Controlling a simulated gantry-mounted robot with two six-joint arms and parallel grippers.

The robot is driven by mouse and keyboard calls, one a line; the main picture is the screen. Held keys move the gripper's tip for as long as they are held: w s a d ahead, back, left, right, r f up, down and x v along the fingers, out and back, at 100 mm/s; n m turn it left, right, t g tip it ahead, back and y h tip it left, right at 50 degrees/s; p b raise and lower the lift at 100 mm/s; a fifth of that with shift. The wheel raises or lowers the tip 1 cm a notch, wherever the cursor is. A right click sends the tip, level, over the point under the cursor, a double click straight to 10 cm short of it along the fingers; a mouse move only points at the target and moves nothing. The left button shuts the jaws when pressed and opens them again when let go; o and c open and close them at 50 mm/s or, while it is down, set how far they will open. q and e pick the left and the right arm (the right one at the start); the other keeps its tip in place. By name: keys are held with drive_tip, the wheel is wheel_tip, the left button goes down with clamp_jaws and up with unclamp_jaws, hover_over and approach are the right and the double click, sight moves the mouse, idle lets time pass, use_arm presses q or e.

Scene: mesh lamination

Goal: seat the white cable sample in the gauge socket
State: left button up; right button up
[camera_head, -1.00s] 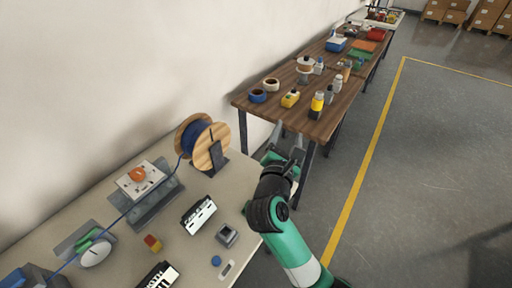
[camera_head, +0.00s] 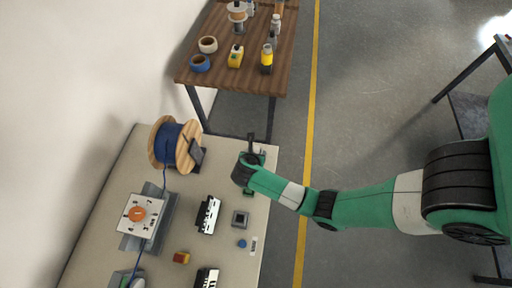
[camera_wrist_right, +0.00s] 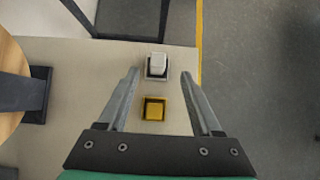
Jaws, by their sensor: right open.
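A small white block (camera_wrist_right: 157,64), seemingly the white cable sample, sits in a square grey holder near the table's far edge in the right wrist view. A yellow square piece (camera_wrist_right: 154,109) lies just nearer. My right gripper (camera_head: 259,140) is over the far right corner of the table and hides this spot in the head view. In the wrist view its fingers are open and empty, pointing toward the white block, one on each side. A grey square block with a dark top opening (camera_head: 240,218), possibly the gauge socket, stands on the table. My left gripper is not in view.
A wooden spool of blue cable (camera_head: 174,144) stands left of my right gripper. A dial plate (camera_head: 139,215), black-and-white modules (camera_head: 208,214), a red-yellow block (camera_head: 181,257) and a blue button (camera_head: 242,243) are on the table. A wooden bench (camera_head: 225,75) stands beyond.

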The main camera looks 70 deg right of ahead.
sight(257, 149)
drive_tip(key=b+x, duration=0.1)
drive_tip(key=x, duration=0.4)
drive_tip(key=shift+w+d, duration=0.1)
drive_tip(key=b+x, duration=0.2)
drive_tip(key=x, duration=0.3)
drive_tip(key=shift+w+d, duration=0.15)
clamp_jaws()
